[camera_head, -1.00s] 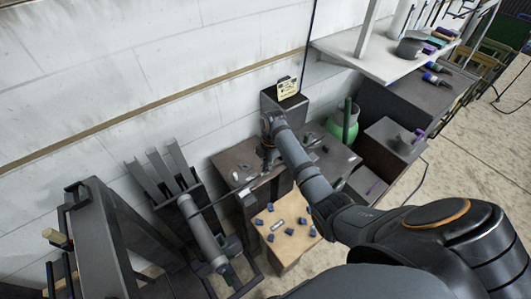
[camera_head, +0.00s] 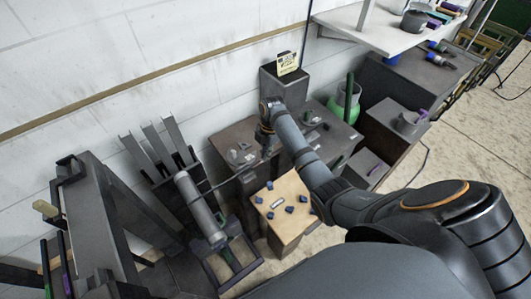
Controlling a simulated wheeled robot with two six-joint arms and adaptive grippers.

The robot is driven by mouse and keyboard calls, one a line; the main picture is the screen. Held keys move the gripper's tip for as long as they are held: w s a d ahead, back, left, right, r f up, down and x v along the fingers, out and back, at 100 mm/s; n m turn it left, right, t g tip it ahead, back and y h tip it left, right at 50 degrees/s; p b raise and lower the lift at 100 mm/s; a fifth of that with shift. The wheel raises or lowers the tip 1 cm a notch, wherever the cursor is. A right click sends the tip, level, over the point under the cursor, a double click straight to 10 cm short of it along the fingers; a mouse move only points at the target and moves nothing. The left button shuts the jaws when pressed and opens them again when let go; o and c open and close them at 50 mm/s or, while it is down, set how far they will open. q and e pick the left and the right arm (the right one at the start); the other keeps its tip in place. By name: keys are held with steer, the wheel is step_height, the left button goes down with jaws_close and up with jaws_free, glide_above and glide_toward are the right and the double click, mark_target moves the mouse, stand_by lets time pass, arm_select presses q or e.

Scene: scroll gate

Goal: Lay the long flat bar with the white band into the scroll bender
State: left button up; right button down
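A long thin dark bar (camera_head: 228,181) runs from beside a grey cylinder up toward my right gripper; I cannot make out a white band on it. My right gripper (camera_head: 267,153) points down over the dark bench (camera_head: 228,140), at the bar's right end. Its fingers are too small and dark to show whether they close on the bar. Small grey metal parts (camera_head: 241,156) lie on the bench left of the gripper; I cannot tell whether they belong to the scroll bender. My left gripper is out of view.
A wooden-topped stand (camera_head: 284,225) with several small blue blocks is below the bench. The grey cylinder (camera_head: 202,208) and a dark rack (camera_head: 168,160) are left. A grey box (camera_head: 284,87) is behind, a green bottle (camera_head: 345,112) right. A white shelf (camera_head: 380,36) overhangs at upper right.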

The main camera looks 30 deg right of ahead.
steer(key=shift+w+f, duration=0.1)
steer(key=shift+f, duration=0.5)
arm_select(q)
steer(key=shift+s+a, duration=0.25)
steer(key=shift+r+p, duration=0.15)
steer(key=shift+p, duration=0.15)
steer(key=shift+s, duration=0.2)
arm_select(e)
steer(key=shift+f, duration=0.2)
steer(key=c, duration=1.4)
jaws_free()
steer(key=shift+c, duration=0.2)
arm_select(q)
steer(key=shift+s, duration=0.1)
arm_select(e)
step_height(320, 180, up, 12)
steer(key=d, duration=0.1)
steer(key=shift+d, duration=0.15)
